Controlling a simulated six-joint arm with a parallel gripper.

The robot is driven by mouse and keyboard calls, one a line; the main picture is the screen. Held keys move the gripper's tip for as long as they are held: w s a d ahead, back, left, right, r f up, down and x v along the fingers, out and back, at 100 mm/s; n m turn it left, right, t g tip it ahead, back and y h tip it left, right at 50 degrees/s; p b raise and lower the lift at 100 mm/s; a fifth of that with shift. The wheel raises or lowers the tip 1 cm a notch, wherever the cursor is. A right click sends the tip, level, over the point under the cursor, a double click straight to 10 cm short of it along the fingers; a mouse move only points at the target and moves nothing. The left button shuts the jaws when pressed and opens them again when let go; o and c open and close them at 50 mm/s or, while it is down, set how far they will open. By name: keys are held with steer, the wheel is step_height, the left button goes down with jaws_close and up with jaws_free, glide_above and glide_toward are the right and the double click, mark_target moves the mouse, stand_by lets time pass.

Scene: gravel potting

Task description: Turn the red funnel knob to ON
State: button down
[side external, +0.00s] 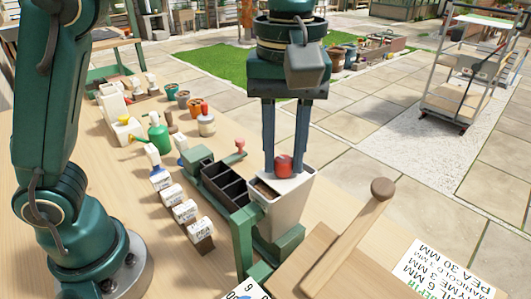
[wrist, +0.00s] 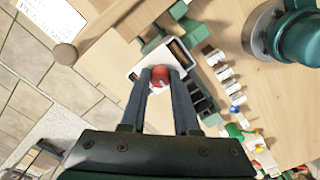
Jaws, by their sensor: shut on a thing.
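The red knob (side external: 283,167) stands at the top of the pale, square-mouthed funnel (side external: 285,208). My gripper (side external: 284,158) points straight down from above, its two long fingers shut on the red knob, one on each side. In the wrist view the red knob (wrist: 160,77) sits between the fingertips (wrist: 160,72), over the pale funnel (wrist: 137,73). No ON or OFF marking can be read, so the knob's setting cannot be told.
A green stand (side external: 243,238) holds the funnel. A dark compartment tray (side external: 223,185) and several labelled blocks (side external: 184,211) are to its left. A wooden board with a round-ended handle (side external: 381,189) is close on the right. Bottles and pots stand farther back.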

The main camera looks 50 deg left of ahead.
mark_target(283, 158)
steer(key=c, duration=0.6)
jaws_free()
steer(key=shift+c, duration=0.2)
steer(key=shift+r, duration=0.1)
steer(key=shift+w+r, duration=0.1)
steer(key=shift+r, duration=2.35)
